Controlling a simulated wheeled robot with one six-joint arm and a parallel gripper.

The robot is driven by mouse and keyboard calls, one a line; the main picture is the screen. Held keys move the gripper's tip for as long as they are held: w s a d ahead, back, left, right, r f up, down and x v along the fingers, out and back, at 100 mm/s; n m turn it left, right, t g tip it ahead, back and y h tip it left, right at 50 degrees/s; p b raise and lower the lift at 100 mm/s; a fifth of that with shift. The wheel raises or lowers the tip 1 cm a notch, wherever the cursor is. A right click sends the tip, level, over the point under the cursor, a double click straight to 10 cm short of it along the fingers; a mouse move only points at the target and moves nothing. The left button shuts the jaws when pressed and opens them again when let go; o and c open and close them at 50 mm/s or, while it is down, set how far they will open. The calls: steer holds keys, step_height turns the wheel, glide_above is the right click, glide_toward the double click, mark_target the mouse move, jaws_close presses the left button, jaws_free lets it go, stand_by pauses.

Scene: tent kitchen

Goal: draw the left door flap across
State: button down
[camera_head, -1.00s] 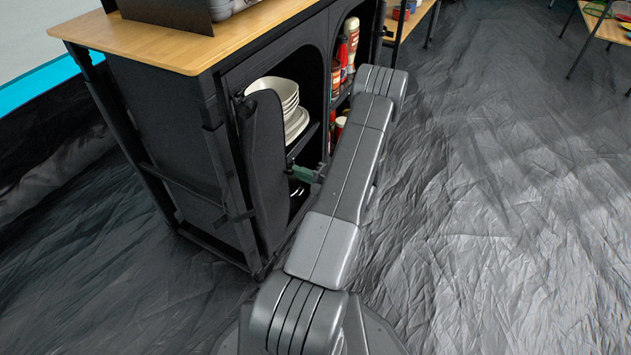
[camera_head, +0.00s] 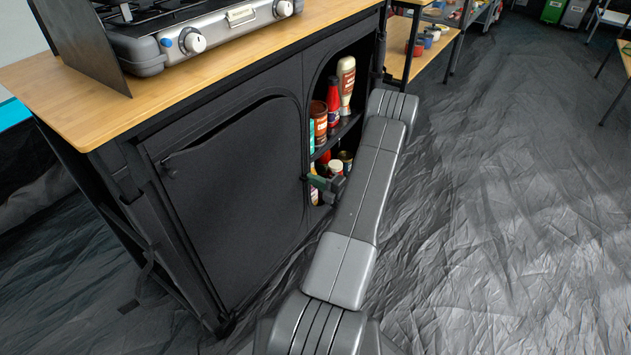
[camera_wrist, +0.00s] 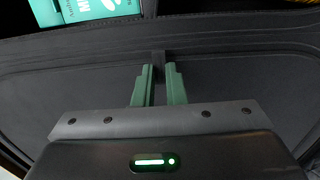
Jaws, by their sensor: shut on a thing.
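The left door flap (camera_head: 235,185) is a black fabric panel on the front of the cabinet. It lies across the left opening and hides what is inside; its top left corner stands slightly off the frame. In the wrist view the flap (camera_wrist: 80,85) spreads below the cabinet's dark edge. My gripper (camera_wrist: 158,88) has green fingers shut on a small black tab (camera_wrist: 158,63) at the flap's edge. In the head view my gripper (camera_head: 312,182) is small and partly hidden by my arm, at the flap's right edge beside the middle post.
The right opening shows sauce bottles (camera_head: 346,85) and jars on shelves. A stove (camera_head: 190,35) stands on the wooden top (camera_head: 60,95). A green and white package (camera_wrist: 95,8) shows in the wrist view. Another table (camera_head: 425,50) stands behind. The dark floor (camera_head: 520,210) at right is clear.

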steer(key=shift+w+d, duration=0.2)
steer(key=shift+w, duration=0.05)
steer(key=c, duration=1.5)
jaws_free()
steer(key=shift+d, duration=0.1)
steer(key=p+v, duration=0.3)
steer(key=v, duration=1)
steer(key=shift+s+d, duration=0.25)
steer(key=shift+s, duration=0.05)
